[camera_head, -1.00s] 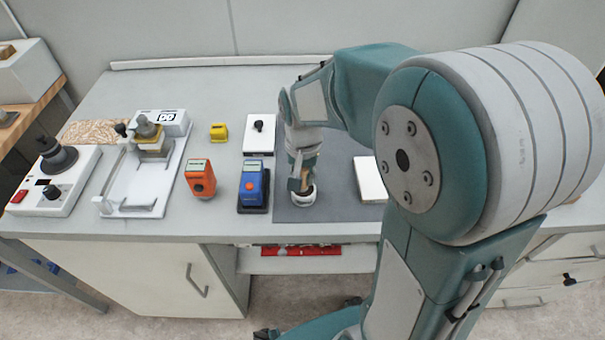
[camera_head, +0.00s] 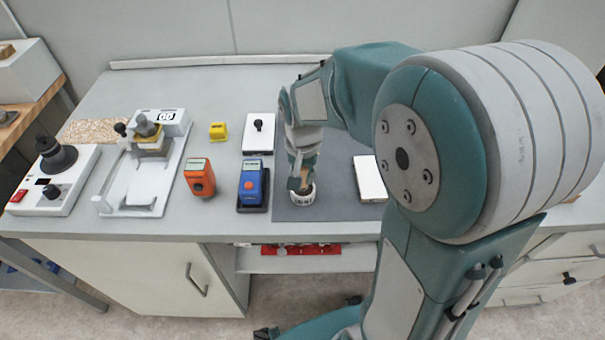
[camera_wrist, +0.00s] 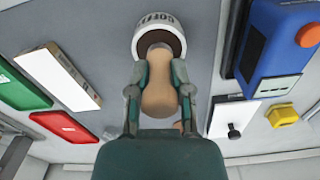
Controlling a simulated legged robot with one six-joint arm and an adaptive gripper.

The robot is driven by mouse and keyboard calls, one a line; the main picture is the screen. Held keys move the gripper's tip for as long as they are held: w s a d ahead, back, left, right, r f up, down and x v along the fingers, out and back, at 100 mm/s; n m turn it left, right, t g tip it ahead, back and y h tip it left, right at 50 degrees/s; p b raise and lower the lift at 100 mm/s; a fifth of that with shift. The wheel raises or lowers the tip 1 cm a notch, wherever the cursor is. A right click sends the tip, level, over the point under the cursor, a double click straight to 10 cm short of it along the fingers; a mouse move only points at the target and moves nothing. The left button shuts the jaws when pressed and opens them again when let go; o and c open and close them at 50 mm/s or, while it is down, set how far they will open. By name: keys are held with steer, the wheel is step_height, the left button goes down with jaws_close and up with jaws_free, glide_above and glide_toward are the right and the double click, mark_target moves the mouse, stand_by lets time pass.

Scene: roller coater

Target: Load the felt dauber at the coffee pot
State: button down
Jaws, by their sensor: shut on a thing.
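The felt dauber has a tan, rounded wooden handle (camera_wrist: 160,97), seen in the wrist view. My gripper (camera_wrist: 159,78) is shut around this handle, a finger on each side. The dauber's lower end is in or over the mouth of the coffee pot (camera_wrist: 160,20), a small white round pot with dark lettering and dark brown inside. The felt tip is hidden, so its depth cannot be told. In the head view the pot (camera_head: 302,198) stands on a grey mat, and my gripper (camera_head: 301,182) is right above it.
A white block (camera_head: 370,178) lies right of the pot. A blue device (camera_head: 252,184) and an orange device (camera_head: 200,177) stand to its left. A white plate with a black knob (camera_head: 259,133) and a yellow block (camera_head: 218,131) are behind. The white coater (camera_head: 140,180) stands further left.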

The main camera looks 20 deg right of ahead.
steer(key=shift+r, duration=3.45)
